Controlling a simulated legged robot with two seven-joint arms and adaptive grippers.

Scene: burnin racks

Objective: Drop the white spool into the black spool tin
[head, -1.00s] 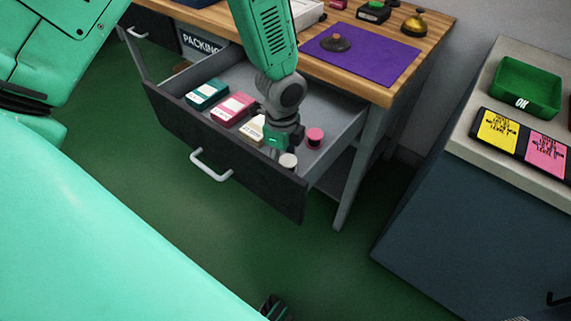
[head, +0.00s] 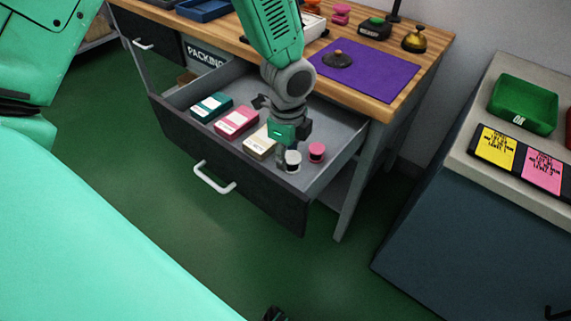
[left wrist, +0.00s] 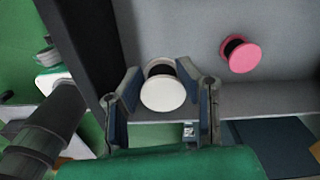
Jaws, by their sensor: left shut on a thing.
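The white spool (head: 293,161) has white flanges and a dark winding. My left gripper (head: 290,148), pointing down over the open drawer, is shut on it. In the left wrist view the white spool (left wrist: 163,94) sits between the two fingers of my left gripper (left wrist: 165,98), its white end toward the camera. It appears to be held above the drawer floor. I cannot make out a black spool tin in either view. My right gripper cannot be made out.
The open drawer (head: 235,164) holds a teal box (head: 211,107), a pink box (head: 237,122), a cream box (head: 259,142) and a pink spool (head: 317,152). The desk above bears a purple mat (head: 372,75) with a dark knobbed disc (head: 337,59). A green tray (head: 523,103) stands right.

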